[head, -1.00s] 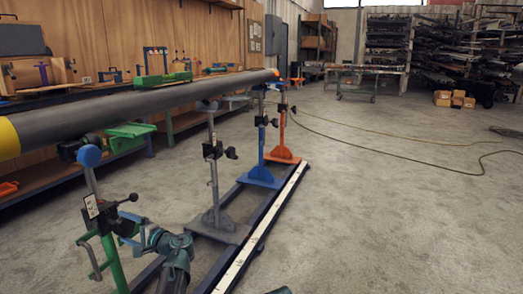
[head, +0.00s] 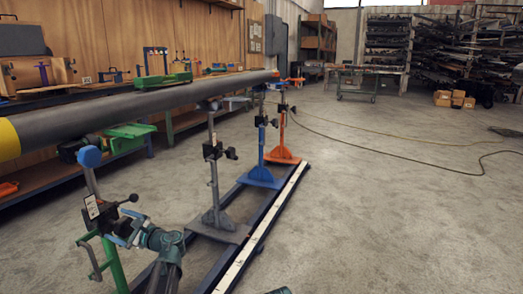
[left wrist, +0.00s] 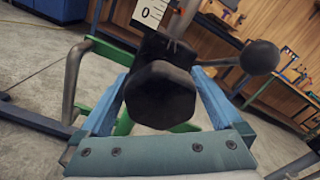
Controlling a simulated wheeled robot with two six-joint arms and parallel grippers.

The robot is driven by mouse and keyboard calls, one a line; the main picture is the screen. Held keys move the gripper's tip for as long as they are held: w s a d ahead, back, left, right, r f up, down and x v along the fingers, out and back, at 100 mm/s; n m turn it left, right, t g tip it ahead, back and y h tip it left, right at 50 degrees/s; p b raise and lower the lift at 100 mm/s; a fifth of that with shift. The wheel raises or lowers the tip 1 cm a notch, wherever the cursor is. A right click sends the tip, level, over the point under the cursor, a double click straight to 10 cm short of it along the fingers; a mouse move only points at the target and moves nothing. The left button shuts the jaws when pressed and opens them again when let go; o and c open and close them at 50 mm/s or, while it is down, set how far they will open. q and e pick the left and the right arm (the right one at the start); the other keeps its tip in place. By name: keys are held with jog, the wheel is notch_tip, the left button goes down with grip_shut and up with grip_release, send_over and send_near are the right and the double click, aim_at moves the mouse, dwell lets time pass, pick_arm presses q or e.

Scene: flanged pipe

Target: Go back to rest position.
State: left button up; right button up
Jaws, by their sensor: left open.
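A long dark pipe (head: 150,103) with a yellow band at its near end rests on several pipe stands. The nearest stand has a green post (head: 111,262), a blue top and a black clamp (head: 104,210) with a ball-ended lever. My left gripper (head: 122,230) is at this clamp, below the pipe. In the left wrist view its blue fingers (left wrist: 160,90) are open on either side of a black knob (left wrist: 160,95). I cannot tell whether they touch it. The ball lever (left wrist: 260,57) is just beyond the right finger.
Grey (head: 216,220), blue (head: 262,176) and orange (head: 282,155) stands stand along a dark floor rail with a white scale (head: 262,228). A workbench (head: 30,187) runs along the wooden wall at left. Cables (head: 420,140) lie on the floor. The floor at right is mostly clear.

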pick_arm(q)
jog(key=m, duration=0.4)
jog(key=shift+m, duration=0.3)
jog(key=shift+d, duration=0.1)
